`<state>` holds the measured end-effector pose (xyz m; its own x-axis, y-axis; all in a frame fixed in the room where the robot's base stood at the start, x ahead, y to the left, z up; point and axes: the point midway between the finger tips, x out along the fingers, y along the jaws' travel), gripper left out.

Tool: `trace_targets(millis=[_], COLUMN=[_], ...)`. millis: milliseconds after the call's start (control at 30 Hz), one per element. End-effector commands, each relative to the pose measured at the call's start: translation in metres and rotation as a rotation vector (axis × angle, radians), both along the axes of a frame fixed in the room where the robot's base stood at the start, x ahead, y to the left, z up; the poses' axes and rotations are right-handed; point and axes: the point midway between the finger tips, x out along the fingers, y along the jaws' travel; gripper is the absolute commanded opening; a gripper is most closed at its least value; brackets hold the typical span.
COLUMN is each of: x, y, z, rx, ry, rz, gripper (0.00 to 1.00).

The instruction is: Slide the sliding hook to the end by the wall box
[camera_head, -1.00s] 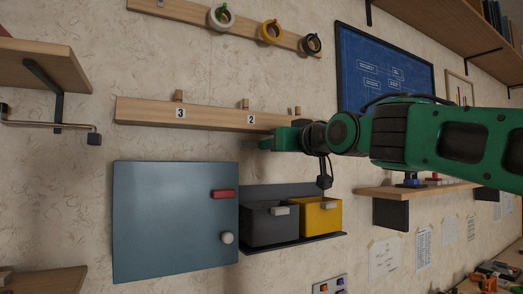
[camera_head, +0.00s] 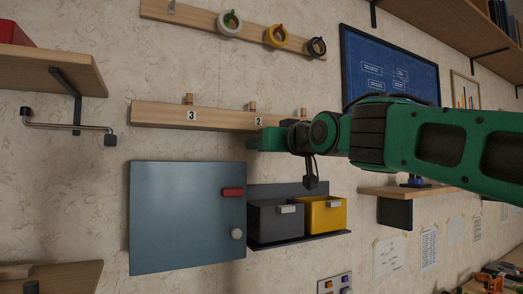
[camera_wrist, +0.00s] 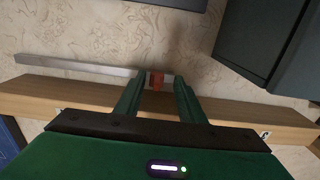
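An orange-red piece (camera_wrist: 157,80), which looks like the sliding hook, stands on a pale metal rail (camera_wrist: 75,67) along a wooden board (camera_wrist: 230,110) in the wrist view. My gripper (camera_wrist: 159,82) has a finger on each side of it, with gaps showing; whether it lies fully between the tips is unclear. In the head view my gripper (camera_head: 256,141) is at the board (camera_head: 160,115) near label 2, and the hook and rail are hidden. The wall box (camera_head: 180,215), blue-grey with a red handle and white knob, is below left; its side fills the wrist view's upper right.
Dark grey (camera_head: 272,224) and yellow (camera_head: 325,216) bins are below my gripper. Pegs (camera_head: 252,105) stand on the board. Tape rolls (camera_head: 276,37) hang above. A shelf (camera_head: 50,70) with a metal rod (camera_head: 65,127) is at the left.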

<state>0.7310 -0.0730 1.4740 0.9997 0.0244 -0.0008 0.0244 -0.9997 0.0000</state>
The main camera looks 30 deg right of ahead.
Motion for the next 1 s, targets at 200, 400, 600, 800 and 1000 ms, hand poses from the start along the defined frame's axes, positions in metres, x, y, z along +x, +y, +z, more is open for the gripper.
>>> trace_targets(millis=[200, 400, 600, 800, 1000], x=[-0.002, -0.023, -0.059, -0.089, -0.104], y=[-0.001, -0.001, -0.002, -0.002, -0.002], z=[0.000, 0.001, 0.000, 0.000, -0.001], rx=[0.000, 0.000, 0.000, -0.001, -0.001], ry=[0.000, -0.002, -0.002, -0.002, 0.001], rz=[-0.002, -0.002, -0.001, 0.000, 0.000], gripper=[0.36, 0.36, 0.36, 0.36, 0.36])
